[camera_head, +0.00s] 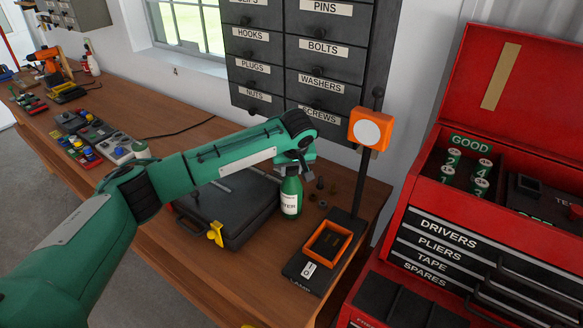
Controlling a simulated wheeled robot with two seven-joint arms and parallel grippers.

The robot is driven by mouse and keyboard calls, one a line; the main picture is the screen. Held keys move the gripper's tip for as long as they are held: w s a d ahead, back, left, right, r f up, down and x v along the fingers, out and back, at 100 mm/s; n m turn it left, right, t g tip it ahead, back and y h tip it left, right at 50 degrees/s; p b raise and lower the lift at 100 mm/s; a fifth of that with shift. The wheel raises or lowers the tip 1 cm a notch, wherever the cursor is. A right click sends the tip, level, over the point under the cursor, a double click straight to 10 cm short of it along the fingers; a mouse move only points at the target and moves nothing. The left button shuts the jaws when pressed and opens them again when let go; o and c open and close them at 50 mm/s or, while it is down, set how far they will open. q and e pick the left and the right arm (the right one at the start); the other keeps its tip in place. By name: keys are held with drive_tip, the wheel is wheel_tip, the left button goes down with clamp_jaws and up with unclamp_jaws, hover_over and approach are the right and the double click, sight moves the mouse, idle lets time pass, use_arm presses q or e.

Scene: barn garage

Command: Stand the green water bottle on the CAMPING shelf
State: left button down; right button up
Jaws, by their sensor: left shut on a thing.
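The green water bottle (291,198) with a white label is upright over the right part of the workbench, just right of the dark case. My left gripper (292,171) is shut on its top from above, and the wrist hides the bottle's cap. I cannot tell whether the bottle's base touches the bench. No shelf labelled CAMPING shows. My right gripper is out of view.
The wooden workbench (190,131) holds a dark case (231,208), small parts and a black stand with an orange tray (327,241) and orange-framed disc (370,130). Labelled drawers (317,60) hang behind. A red tool chest (470,235) stands at right.

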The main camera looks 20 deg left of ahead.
use_arm(q)
drive_tip(key=c, duration=1)
unclamp_jaws()
drive_tip(key=shift+f, duration=0.1)
